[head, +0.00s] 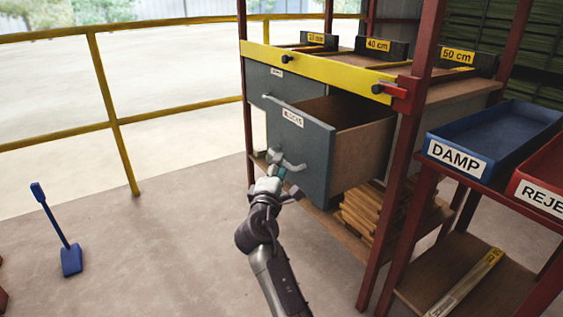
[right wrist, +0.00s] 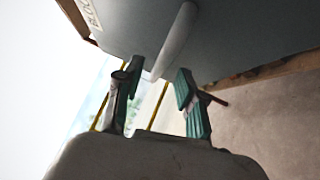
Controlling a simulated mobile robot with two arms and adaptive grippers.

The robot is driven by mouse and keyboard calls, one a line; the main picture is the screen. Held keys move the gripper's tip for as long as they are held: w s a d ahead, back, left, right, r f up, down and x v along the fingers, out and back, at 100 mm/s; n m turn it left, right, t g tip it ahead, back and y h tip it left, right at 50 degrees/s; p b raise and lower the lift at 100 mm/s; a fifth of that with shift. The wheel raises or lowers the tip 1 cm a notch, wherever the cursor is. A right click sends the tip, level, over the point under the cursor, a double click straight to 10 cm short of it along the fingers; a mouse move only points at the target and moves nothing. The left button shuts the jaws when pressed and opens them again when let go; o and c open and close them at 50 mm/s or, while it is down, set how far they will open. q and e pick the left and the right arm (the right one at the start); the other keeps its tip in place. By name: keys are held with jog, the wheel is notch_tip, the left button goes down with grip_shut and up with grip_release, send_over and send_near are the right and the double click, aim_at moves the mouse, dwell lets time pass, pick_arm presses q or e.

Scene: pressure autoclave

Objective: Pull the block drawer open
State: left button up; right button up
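The block drawer (head: 318,160), a grey front labelled "BLOCKS" with wooden sides, stands well out from the cabinet. Its visible interior looks empty. A light grey handle (head: 291,165) is on the lower part of its front. My right gripper (head: 278,172) is at this handle, in front of the drawer. In the right wrist view, the green-padded fingers of my right gripper (right wrist: 158,98) are spread apart. The handle (right wrist: 175,40) runs down toward the gap between them, and neither finger is seen closed on it. My left gripper is out of view.
Another closed grey drawer front (head: 258,80) is behind it, under a yellow rail (head: 325,68). Red posts, a blue "DAMP" tray (head: 490,145) and a red tray (head: 545,180) stand at right. Wood pieces (head: 370,210) lie on the lower shelf.

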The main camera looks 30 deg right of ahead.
jog(key=v, duration=0.4)
jog(key=shift+s, duration=0.15)
